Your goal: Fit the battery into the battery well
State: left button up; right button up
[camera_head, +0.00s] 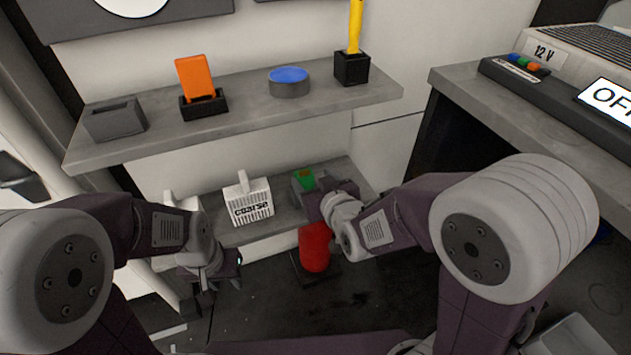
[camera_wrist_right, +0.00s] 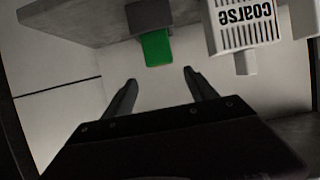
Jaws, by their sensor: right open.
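A green block (camera_head: 303,179) stands in a grey holder (camera_head: 299,196) on the lower shelf; I cannot tell for sure that it is the battery. The right wrist view shows the green block (camera_wrist_right: 157,48) and its grey holder (camera_wrist_right: 150,16) upside down. My right gripper (camera_wrist_right: 159,76) is open and empty, with its fingers pointing toward the green block, apart from it in the picture. In the head view it partly hides the holder. My left gripper (camera_head: 222,275) hangs low at left; its jaws are unclear. No battery well is clearly identifiable; a grey slotted box (camera_head: 116,121) stands on the upper shelf.
A white "coarse" basket (camera_head: 249,203) stands left of the green block on the lower shelf (camera_head: 225,237). A red cylinder (camera_head: 314,248) stands below. The upper shelf (camera_head: 240,105) holds an orange piece (camera_head: 195,78), a blue-topped tin (camera_head: 289,82) and a yellow-handled tool (camera_head: 355,28).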

pick_arm(q)
notch_tip(320, 180, down, 6)
jog(key=b, duration=0.3)
jog(key=shift+r, duration=0.1)
pick_arm(e)
jog(key=shift+s+d, duration=0.2)
jog(key=shift+s, duration=0.7)
jog(key=s+d+f+m+g+h, duration=0.1)
jog(key=s+d+f+g, duration=0.25)
jog(key=f, duration=0.25)
jog(key=s+d+f+m+g+h, duration=0.1)
jog(key=s+d+f+g+h, duration=0.15)
jog(key=d+f, duration=0.35)
jog(key=s+d+f+m+g, duration=0.1)
jog(key=s+d+f+g, duration=0.4)
jog(key=s, duration=0.5)
jog(key=shift+f+m+g, duration=0.4)
jog(key=shift+f, duration=0.25)
